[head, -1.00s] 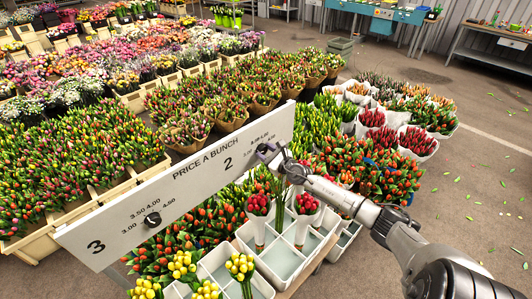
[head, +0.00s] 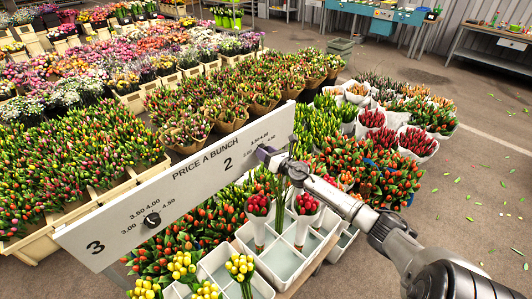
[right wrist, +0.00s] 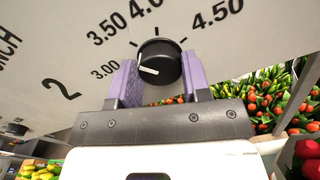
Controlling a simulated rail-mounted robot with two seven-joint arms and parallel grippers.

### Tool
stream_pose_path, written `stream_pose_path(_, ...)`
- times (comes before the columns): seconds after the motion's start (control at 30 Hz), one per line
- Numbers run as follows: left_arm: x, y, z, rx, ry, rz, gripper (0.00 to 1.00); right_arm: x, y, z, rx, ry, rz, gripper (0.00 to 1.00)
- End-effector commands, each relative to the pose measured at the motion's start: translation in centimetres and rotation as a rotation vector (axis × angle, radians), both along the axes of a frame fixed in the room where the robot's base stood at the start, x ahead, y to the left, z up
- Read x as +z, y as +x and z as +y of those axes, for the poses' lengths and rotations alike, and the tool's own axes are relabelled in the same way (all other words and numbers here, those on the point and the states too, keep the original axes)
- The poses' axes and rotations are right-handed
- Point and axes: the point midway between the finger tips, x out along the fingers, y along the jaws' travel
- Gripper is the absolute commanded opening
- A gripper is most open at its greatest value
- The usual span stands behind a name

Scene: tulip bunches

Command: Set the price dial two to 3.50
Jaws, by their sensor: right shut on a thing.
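The price board (head: 190,180) reads "PRICE A BUNCH" and carries numbers 2 and 3. Dial two, a round black knob (right wrist: 158,58), shows in the right wrist view with a white pointer line. My right gripper (head: 268,154) is at the board and hides this dial in the head view. Its purple fingers (right wrist: 160,79) are shut on the knob, one on each side. My left gripper is not in view.
Dial three (head: 152,220) is on the same board, to the left. White crates (head: 275,262) with tulip bunches stand just below the board. Tulips in wooden boxes fill the area behind it. The floor (head: 480,215) at the right is mostly clear.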

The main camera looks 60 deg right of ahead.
Motion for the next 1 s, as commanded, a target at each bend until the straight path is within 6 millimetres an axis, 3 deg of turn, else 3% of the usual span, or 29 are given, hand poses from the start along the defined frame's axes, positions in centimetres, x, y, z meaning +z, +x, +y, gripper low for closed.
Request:
stream_pose_path(0.4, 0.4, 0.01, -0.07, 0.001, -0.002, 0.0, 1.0, 0.06, 0.01, -0.01, 0.0, 0.173, -0.04, 0.2)
stream_pose_path(0.97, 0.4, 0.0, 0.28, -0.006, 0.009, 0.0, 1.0, 0.02, 0.01, -0.02, 0.0, 0.199, -0.046, 0.2)
stream_pose_path(1.0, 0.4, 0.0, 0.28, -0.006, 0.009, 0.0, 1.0, 0.03, 0.01, -0.01, 0.0, 0.198, -0.046, 0.46)
